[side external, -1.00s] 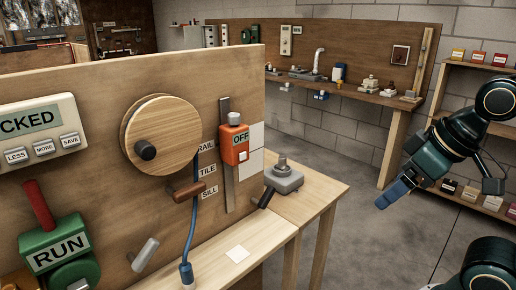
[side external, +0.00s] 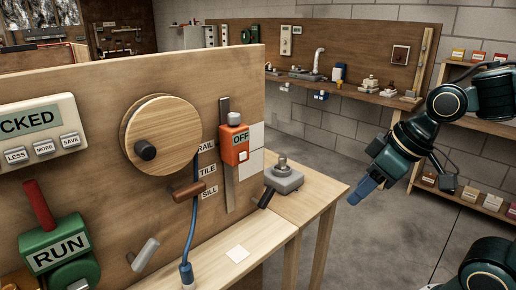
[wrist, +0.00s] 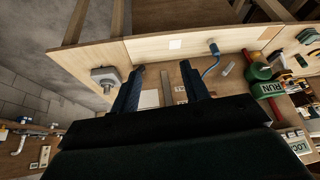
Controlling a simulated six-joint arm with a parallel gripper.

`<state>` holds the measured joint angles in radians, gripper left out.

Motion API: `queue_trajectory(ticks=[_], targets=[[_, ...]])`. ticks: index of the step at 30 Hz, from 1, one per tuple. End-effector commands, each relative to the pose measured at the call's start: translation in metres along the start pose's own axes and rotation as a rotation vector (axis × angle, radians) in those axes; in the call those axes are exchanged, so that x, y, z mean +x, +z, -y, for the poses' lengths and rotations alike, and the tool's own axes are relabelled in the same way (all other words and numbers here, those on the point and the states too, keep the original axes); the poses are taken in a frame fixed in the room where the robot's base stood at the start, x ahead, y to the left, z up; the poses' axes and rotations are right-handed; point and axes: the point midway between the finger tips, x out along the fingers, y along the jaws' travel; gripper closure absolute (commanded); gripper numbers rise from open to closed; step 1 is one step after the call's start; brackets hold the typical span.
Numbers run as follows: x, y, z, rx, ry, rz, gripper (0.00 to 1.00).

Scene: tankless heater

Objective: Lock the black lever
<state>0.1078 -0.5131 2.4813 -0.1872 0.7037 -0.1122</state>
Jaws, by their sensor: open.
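The black lever (side external: 266,197) sticks out at the near left side of a grey block (side external: 284,179), which stands on the wooden bench at the right end of the upright panel. My gripper (side external: 362,190) has blue fingers and is in the air to the right of the block, clear of it. In the wrist view my gripper (wrist: 162,80) is open, its two fingers apart with nothing held between them. The grey block (wrist: 103,77) shows left of the fingers there. A dark piece beside the left fingertip may be the lever, but it is too small to tell.
The panel carries a wooden disc (side external: 160,136), an orange OFF box (side external: 234,144), a brown handle (side external: 187,190), a blue cable (side external: 191,230) and a green RUN unit (side external: 58,250). A white square (side external: 237,254) lies on the bench. The air between gripper and block is clear.

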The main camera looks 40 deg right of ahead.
Motion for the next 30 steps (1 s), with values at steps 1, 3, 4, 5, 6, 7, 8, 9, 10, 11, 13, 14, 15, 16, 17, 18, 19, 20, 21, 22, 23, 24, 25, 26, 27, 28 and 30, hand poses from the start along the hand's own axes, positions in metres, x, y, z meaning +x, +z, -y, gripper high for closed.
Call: queue_trajectory(ticks=[1, 3, 4, 5, 6, 7, 8, 9, 10, 11, 13, 14, 15, 16, 17, 18, 19, 20, 21, 22, 23, 24, 25, 26, 27, 28, 30], targets=[[0.01, -0.005, -0.001, -0.01, -0.02, 0.006, 0.55], [0.021, -0.013, 0.0, -0.031, -0.051, 0.004, 0.55], [0.026, -0.016, 0.0, -0.038, -0.063, 0.001, 0.55], [0.031, -0.019, 0.001, -0.046, -0.077, -0.001, 0.55], [0.037, -0.023, 0.001, -0.053, -0.095, -0.005, 0.55], [0.042, -0.026, 0.001, -0.059, -0.109, -0.009, 0.55], [0.047, -0.029, 0.001, -0.064, -0.124, -0.012, 0.55], [0.054, -0.032, 0.001, -0.069, -0.143, -0.018, 0.55], [0.058, -0.035, 0.001, -0.072, -0.156, -0.024, 0.55], [0.063, -0.038, 0.001, -0.074, -0.171, -0.03, 0.55], [0.074, -0.043, 0.001, -0.077, -0.205, -0.044, 0.55], [0.079, -0.046, 0.001, -0.077, -0.22, -0.051, 0.55], [0.085, -0.049, 0.0, -0.077, -0.239, -0.06, 0.55], [0.089, -0.051, 0.0, -0.075, -0.253, -0.07, 0.55], [0.094, -0.053, -0.001, -0.073, -0.268, -0.077, 0.55], [0.1, -0.056, -0.002, -0.069, -0.286, -0.089, 0.55], [0.104, -0.058, -0.002, -0.065, -0.3, -0.099, 0.55], [0.108, -0.06, -0.003, -0.061, -0.314, -0.108, 0.55], [0.114, -0.063, -0.004, -0.053, -0.331, -0.122, 0.55], [0.118, -0.065, -0.005, -0.047, -0.345, -0.134, 0.55], [0.123, -0.067, -0.006, -0.041, -0.357, -0.145, 0.55], [0.128, -0.07, -0.008, -0.03, -0.373, -0.16, 0.55], [0.132, -0.072, -0.009, -0.023, -0.386, -0.174, 0.55], [0.136, -0.073, -0.011, -0.014, -0.396, -0.186, 0.55], [0.141, -0.076, -0.013, 0.0, -0.411, -0.203, 0.55], [0.145, -0.078, -0.015, 0.01, -0.422, -0.217, 0.55], [0.154, -0.081, -0.02, 0.037, -0.445, -0.249, 0.55]])
